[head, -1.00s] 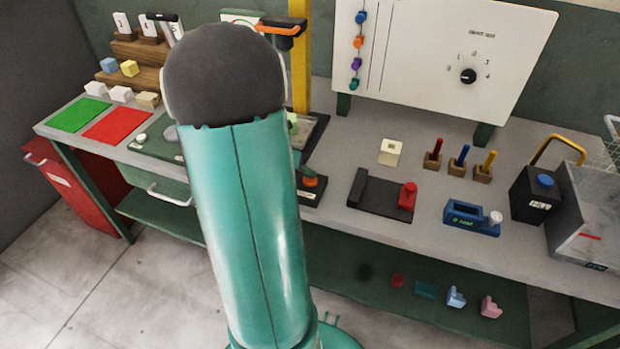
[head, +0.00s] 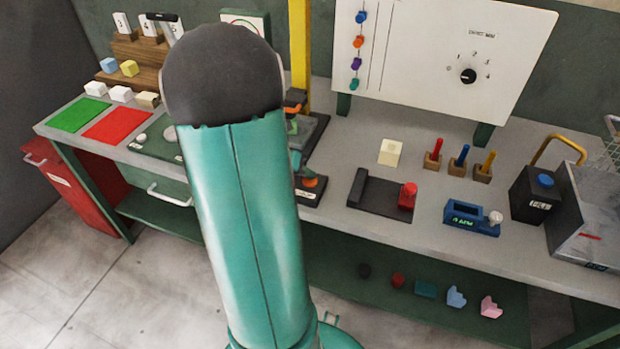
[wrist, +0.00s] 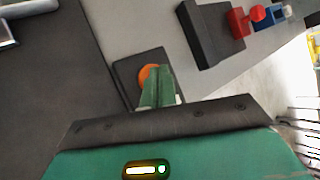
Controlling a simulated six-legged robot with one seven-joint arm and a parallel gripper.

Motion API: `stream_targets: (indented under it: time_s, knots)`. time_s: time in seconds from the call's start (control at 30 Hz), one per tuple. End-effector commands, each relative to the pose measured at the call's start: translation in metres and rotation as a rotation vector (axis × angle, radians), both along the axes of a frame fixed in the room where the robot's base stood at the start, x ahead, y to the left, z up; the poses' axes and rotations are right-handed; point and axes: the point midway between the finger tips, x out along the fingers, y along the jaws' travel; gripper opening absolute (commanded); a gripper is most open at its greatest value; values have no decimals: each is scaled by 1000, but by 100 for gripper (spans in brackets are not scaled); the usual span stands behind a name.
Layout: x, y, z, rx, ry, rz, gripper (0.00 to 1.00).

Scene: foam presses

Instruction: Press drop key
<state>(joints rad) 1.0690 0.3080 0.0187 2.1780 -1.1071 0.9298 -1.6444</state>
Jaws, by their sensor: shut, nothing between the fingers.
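The drop key, an orange round button (wrist: 149,74) on a black base (wrist: 128,75), is at the upper middle of the wrist view. My gripper (wrist: 158,70) is shut and empty, with its fingertips overlapping the right side of the button. I cannot tell whether they touch it. The orange button (head: 311,181) also shows in the head view, just right of my arm, on its dark base at the bench front. The orange-and-black carriage (head: 295,98) of the press sits low by the yellow post (head: 300,50), partly hidden by my arm.
A black fixture with a red knob (head: 407,195) and a blue device (head: 472,218) stand right of the key. A white panel (head: 440,55) with a dial rises behind. Green (head: 78,113) and red (head: 117,126) mats lie at left. Bench surface between these is partly clear.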

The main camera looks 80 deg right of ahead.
Motion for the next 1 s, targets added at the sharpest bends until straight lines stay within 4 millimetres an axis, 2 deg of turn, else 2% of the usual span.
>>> stream_targets:
  time_s: [0.23, 0.63, 1.0]
  knots:
    - [1, 0, 13, -1, -1, 0, 0]
    - [0, 0, 17, -2, -1, 0, 0]
    - [0, 0, 49, -3, -2, -1, 0]
